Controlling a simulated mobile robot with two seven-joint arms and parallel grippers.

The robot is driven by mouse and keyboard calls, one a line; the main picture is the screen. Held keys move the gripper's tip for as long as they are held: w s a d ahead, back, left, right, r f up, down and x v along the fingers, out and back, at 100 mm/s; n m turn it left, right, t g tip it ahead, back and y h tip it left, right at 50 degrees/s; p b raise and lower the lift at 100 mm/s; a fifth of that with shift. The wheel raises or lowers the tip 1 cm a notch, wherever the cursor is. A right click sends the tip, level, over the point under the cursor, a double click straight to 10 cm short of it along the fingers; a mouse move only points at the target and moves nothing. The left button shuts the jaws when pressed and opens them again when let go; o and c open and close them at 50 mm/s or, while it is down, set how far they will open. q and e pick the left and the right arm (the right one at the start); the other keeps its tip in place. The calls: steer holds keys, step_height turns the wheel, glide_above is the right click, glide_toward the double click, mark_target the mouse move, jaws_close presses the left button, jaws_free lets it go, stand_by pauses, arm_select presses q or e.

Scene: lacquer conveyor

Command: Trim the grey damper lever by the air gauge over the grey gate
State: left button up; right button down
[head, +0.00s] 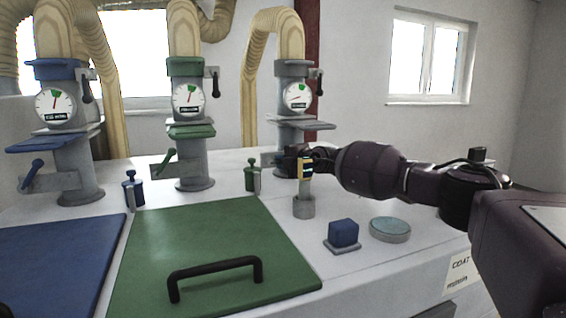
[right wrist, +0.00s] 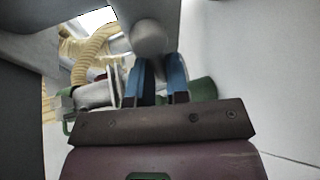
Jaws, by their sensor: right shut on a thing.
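The grey station's air gauge (head: 298,96) shows a red needle lying nearly flat, away from the green mark at its top. The damper lever (head: 319,84) beside it has a dark handle hanging down. Below is the flat grey gate (head: 303,125). My right gripper (head: 304,168) is low before the grey column, well below the damper lever. In the right wrist view its blue fingers are shut on a grey round-ended handle (right wrist: 150,38); I cannot tell which part this belongs to. My left gripper is not in view.
Blue (head: 78,165) and green (head: 192,160) stations stand to the left. A green lid (head: 200,245) with a black handle fills the front.

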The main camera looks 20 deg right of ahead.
steer(key=shift+a, duration=0.1)
steer(key=shift+r+n+b, duration=0.15)
steer(key=shift+n+b, duration=0.15)
steer(key=shift+b, duration=0.95)
steer(key=b, duration=0.2)
steer(key=shift+a+n+g+h+b, duration=0.15)
steer(key=shift+n+g+h+b, duration=0.15)
steer(key=shift+n, duration=0.1)
steer(key=shift+a+r+n+h+b, duration=0.1)
steer(key=shift+r+n+h+b, duration=0.1)
steer(key=shift+n+h+b, duration=0.6)
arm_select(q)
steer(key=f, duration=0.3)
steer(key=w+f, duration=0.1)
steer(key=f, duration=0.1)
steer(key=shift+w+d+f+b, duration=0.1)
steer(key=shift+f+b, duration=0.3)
arm_select(e)
steer(key=shift+r, duration=0.2)
steer(key=c, duration=1.1)
jaws_free()
steer(key=shift+a, duration=0.1)
steer(key=shift+s+r, duration=0.1)
